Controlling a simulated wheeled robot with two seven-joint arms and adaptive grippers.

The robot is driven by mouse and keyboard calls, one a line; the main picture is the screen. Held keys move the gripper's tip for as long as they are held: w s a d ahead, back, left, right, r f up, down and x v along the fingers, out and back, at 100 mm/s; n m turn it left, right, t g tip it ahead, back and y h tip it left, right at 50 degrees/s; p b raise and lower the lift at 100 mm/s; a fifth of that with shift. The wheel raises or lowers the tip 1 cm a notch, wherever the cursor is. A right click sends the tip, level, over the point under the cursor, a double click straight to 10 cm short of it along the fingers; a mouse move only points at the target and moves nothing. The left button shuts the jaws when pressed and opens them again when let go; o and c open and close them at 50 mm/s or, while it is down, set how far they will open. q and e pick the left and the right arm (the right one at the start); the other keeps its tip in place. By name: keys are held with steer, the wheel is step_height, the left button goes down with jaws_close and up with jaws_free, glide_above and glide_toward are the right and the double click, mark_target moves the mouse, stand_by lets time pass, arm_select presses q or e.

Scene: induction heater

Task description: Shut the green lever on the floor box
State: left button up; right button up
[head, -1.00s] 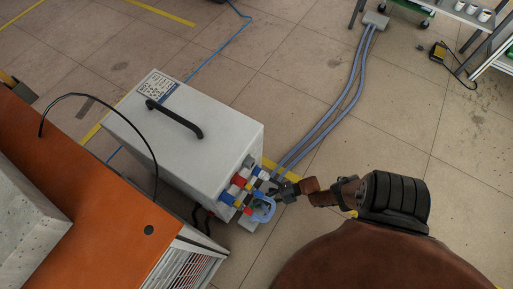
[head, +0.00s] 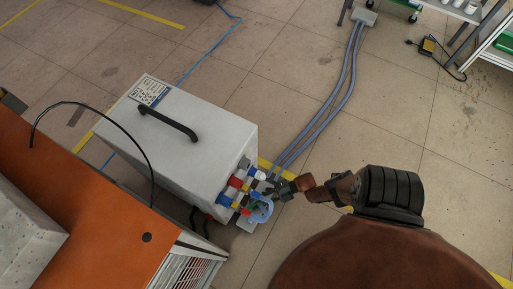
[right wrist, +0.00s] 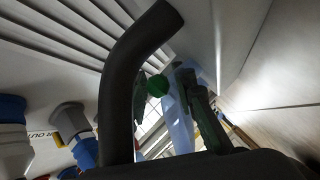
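The floor box (head: 185,150) is a pale grey case with a black top handle, standing left of centre in the head view. Its right end carries red, blue, white and yellow connectors (head: 235,187) and a light-blue translucent part (head: 262,210). My right gripper (head: 271,190) is at that end, close to the connectors. In the right wrist view, a green rounded part (right wrist: 157,85), apparently of the lever, shows between dark finger-like shapes with a gap around it. The gripper looks open; contact with the lever cannot be made out. The lever's full shape is hidden. My left gripper is out of view.
An orange machine (head: 85,215) with a black cable stands close left of the box. Grey conduits (head: 325,112) run from the box's end to a floor outlet at the back. A shelf (head: 470,15) stands far right. The floor behind the box is mostly clear.

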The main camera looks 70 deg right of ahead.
steer(key=v, duration=1.2)
